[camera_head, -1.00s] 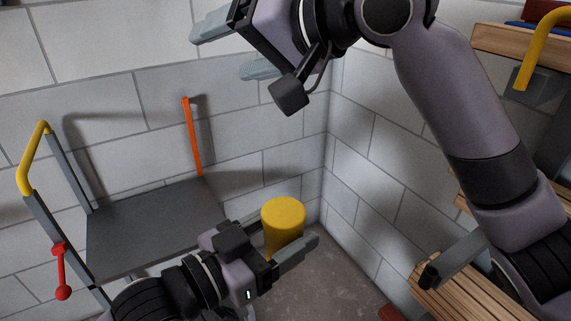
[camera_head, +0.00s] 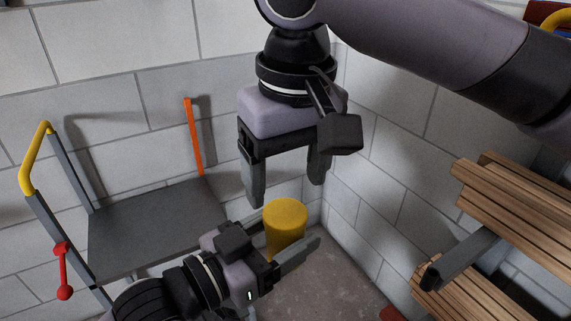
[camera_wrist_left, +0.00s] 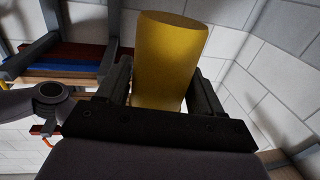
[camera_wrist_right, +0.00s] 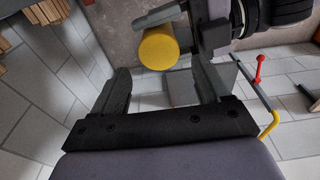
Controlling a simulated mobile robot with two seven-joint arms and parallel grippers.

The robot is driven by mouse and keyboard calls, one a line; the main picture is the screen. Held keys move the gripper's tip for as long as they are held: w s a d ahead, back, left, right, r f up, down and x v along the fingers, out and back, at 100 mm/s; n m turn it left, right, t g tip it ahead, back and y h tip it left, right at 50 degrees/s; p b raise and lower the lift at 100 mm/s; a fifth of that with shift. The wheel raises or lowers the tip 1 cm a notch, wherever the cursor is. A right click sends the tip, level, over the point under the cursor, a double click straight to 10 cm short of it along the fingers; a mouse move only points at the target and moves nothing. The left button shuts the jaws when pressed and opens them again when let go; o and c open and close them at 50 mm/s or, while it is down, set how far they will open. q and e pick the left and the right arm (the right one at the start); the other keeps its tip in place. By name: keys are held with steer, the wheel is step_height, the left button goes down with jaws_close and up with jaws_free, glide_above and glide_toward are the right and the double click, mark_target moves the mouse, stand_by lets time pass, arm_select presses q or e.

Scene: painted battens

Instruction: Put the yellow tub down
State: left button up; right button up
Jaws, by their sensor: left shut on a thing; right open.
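The yellow tub (camera_head: 286,218) is upright between the fingers of my left gripper (camera_head: 286,238), which is shut on it above the floor. In the left wrist view the tub (camera_wrist_left: 170,60) stands between the two dark fingers. My right gripper (camera_head: 287,185) is open and empty, pointing down just above the tub in the head view. In the right wrist view the tub (camera_wrist_right: 158,48) lies beyond and between the spread fingers of my right gripper (camera_wrist_right: 160,85). The tub's lower part is partly hidden by the left gripper's finger.
A grey platform (camera_head: 150,225) with a yellow handle (camera_head: 33,155), a red lever (camera_head: 63,270) and an orange post (camera_head: 193,135) stands at the left. Wooden slatted shelves (camera_head: 520,205) are at the right. Block walls meet behind; bare floor (camera_head: 325,285) shows below the tub.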

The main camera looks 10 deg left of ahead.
mark_target(282, 232)
steer(key=f, duration=0.7)
steer(key=w+a+f, duration=0.1)
steer(key=f, duration=0.3)
steer(key=shift+f, duration=0.1)
steer(key=c, duration=1)
arm_select(q)
steer(key=o, duration=1.4)
steer(key=shift+c, duration=0.2)
steer(key=shift+f, duration=0.1)
